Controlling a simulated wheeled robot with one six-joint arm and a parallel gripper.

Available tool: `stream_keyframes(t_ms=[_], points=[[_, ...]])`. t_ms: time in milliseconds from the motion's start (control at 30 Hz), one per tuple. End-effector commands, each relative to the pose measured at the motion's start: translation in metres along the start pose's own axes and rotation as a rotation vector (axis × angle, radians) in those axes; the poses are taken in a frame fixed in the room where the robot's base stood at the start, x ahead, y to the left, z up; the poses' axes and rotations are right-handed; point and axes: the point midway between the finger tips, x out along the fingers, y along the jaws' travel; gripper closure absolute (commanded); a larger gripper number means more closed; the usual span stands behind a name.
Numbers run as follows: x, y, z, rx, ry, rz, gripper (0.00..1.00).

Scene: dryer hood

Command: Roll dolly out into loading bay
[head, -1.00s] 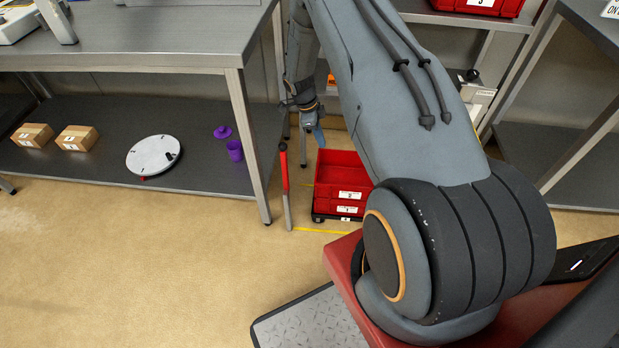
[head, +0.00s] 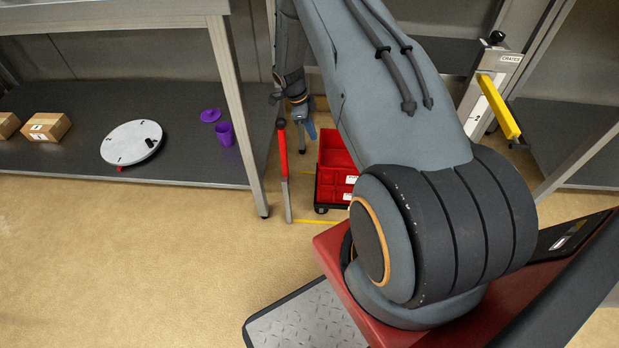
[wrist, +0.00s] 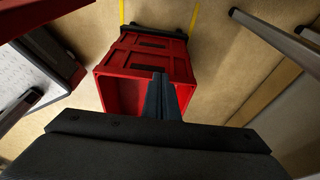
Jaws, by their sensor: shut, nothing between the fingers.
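The dolly (head: 323,208) is a low black base on the floor under stacked red crates (head: 333,153). My arm hides its right side in the head view. In the wrist view the upper red crate (wrist: 115,92) lies just beyond my fingers, its open inside partly showing. My gripper (head: 312,132) points down at the crates' left side in the head view. The wrist view shows my gripper (wrist: 160,78) shut and empty, its fingers overlapping the crate; whether they touch it is unclear. Yellow floor lines (head: 318,222) run beside the dolly.
A red-topped upright bar (head: 284,165) stands left of the dolly, near the steel table leg (head: 243,110). A yellow bar (head: 499,106) juts out at right. Floor at left is clear.

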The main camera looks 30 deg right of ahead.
Motion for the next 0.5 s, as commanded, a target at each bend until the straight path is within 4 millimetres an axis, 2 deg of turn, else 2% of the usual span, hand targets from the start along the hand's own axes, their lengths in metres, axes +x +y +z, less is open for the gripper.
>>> stream_keyframes(t_ms=[33, 500], points=[[0.019, -0.005, 0.01, 0.0, 0.0, -0.001, 1.0], [0.122, -0.03, 0.061, -0.003, 0.0, -0.001, 1.0]])
